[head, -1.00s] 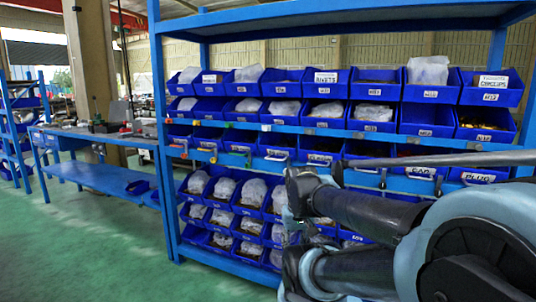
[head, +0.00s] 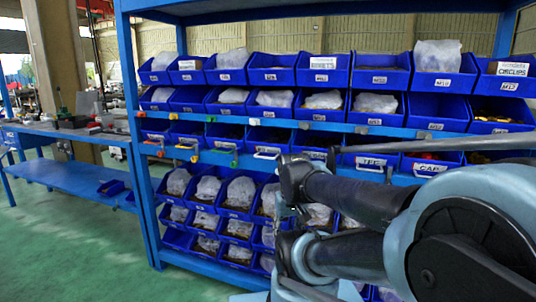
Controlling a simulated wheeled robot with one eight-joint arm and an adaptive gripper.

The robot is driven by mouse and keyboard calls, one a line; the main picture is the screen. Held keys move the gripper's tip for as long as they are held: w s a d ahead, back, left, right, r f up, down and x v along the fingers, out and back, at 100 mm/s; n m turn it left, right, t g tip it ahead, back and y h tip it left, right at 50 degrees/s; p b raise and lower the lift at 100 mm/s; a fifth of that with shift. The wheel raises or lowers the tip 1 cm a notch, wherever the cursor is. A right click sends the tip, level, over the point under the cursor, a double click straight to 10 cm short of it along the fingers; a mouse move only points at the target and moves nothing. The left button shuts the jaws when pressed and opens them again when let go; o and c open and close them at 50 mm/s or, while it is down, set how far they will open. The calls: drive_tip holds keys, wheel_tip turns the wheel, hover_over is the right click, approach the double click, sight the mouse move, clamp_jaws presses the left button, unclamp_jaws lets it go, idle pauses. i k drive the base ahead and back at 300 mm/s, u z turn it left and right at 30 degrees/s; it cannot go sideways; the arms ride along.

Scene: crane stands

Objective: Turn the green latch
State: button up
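My gripper's fingers cannot be made out.
The blue shelf rack (head: 141,180) holds rows of blue bins, many with clear bags. A blue workbench (head: 72,174) with items on top stands to the left. Green floor (head: 70,255) lies open at the lower left. My arm hides bins at the lower right.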

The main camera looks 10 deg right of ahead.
sight(233, 164)
drive_tip(key=z, duration=0.1)
drive_tip(key=k, duration=1.6)
drive_tip(key=u, duration=0.3)
drive_tip(key=i, duration=1)
